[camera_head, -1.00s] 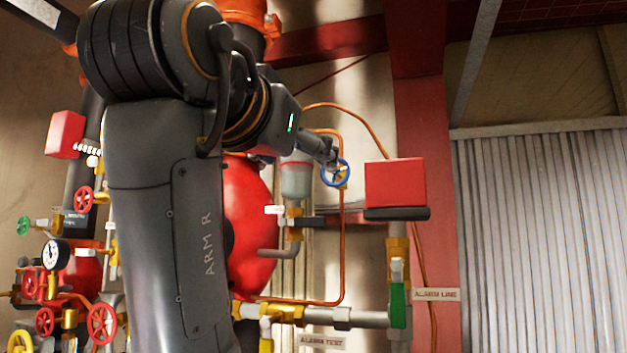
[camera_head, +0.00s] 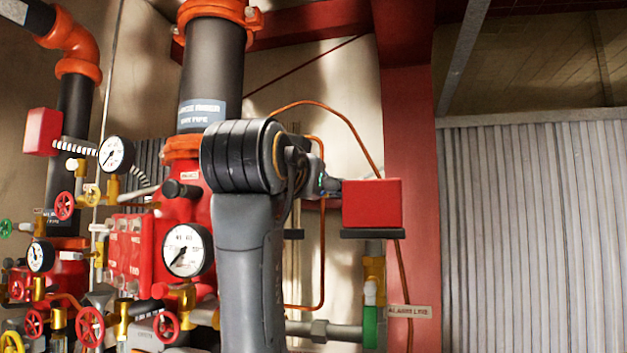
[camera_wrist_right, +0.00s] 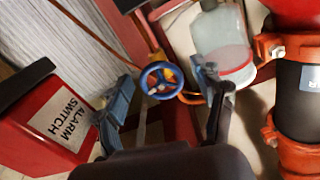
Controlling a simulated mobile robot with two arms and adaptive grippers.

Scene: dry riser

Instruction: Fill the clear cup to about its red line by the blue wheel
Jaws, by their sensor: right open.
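The blue wheel (camera_wrist_right: 161,80) shows in the right wrist view, between the two fingers of my right gripper (camera_wrist_right: 165,84). The gripper is open, and I see no clear contact with the wheel. The clear cup (camera_wrist_right: 218,34) is a greyish see-through vessel at the upper right of that view, with a red line near its pale lower end in the picture. The right finger partly overlaps it. I cannot tell its liquid level. In the head view my right arm and the red box hide the wheel, the cup and the gripper. My left gripper is not in view.
The red alarm switch box (camera_head: 371,204) stands close to my right wrist; its label shows in the wrist view (camera_wrist_right: 58,122). A thin copper pipe (camera_head: 345,123) curves above it. Red valves and gauges (camera_head: 187,250) crowd the left. A corrugated shutter (camera_head: 540,230) is at right.

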